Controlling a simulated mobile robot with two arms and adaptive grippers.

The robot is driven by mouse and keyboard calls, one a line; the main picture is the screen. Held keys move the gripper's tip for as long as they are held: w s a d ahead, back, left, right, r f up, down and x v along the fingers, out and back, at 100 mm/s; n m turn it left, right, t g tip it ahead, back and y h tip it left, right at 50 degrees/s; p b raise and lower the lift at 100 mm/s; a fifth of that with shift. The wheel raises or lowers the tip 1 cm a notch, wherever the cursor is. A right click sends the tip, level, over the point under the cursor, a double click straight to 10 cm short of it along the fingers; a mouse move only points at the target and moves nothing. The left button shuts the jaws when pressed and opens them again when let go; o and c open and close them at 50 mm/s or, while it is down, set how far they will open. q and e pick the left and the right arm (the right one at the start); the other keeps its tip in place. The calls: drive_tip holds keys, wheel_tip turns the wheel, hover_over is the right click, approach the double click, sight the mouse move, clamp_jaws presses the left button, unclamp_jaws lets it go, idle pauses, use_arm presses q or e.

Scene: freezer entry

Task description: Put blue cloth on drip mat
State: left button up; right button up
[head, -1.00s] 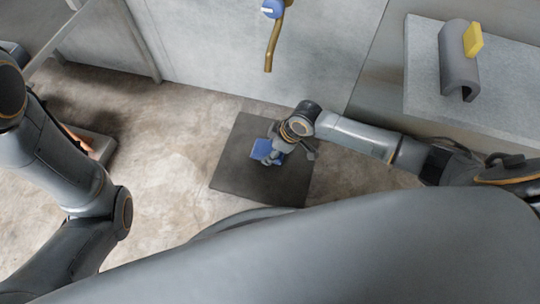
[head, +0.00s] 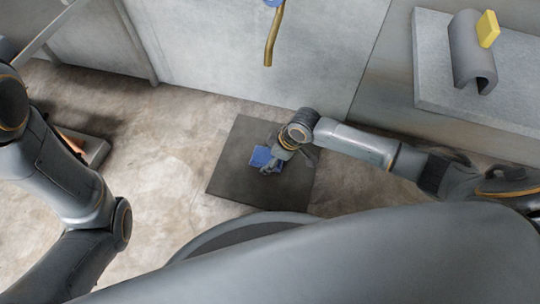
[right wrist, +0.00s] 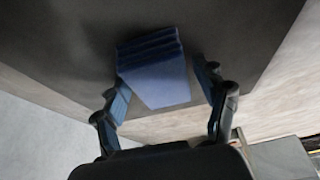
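The blue cloth (head: 261,156), a folded pad, is at the middle of the dark drip mat (head: 228,180) on the floor. My right gripper (head: 272,162) is down at the cloth, over the mat. In the right wrist view the cloth (right wrist: 158,80) lies between the two spread fingers of the right gripper (right wrist: 162,78). A gap shows between the cloth and the right-hand finger, so the gripper looks open. The dark mat (right wrist: 60,60) shows behind the cloth. My left arm is at the left; its gripper is out of view.
A grey shelf (head: 430,60) at the upper right carries a curved grey holder (head: 466,60) and a yellow block (head: 488,29). A brass spout (head: 272,40) hangs at the wall above the mat. A low tray (head: 98,150) with something orange stands at left. Floor beside the mat is clear.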

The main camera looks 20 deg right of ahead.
idle(0.3)
drive_tip(key=shift+r, duration=0.25)
drive_tip(key=p+v, duration=0.6)
drive_tip(key=v, duration=0.1)
drive_tip(key=shift+s+d+r, duration=0.1)
drive_tip(key=shift+r, duration=0.05)
drive_tip(key=shift+s, duration=0.1)
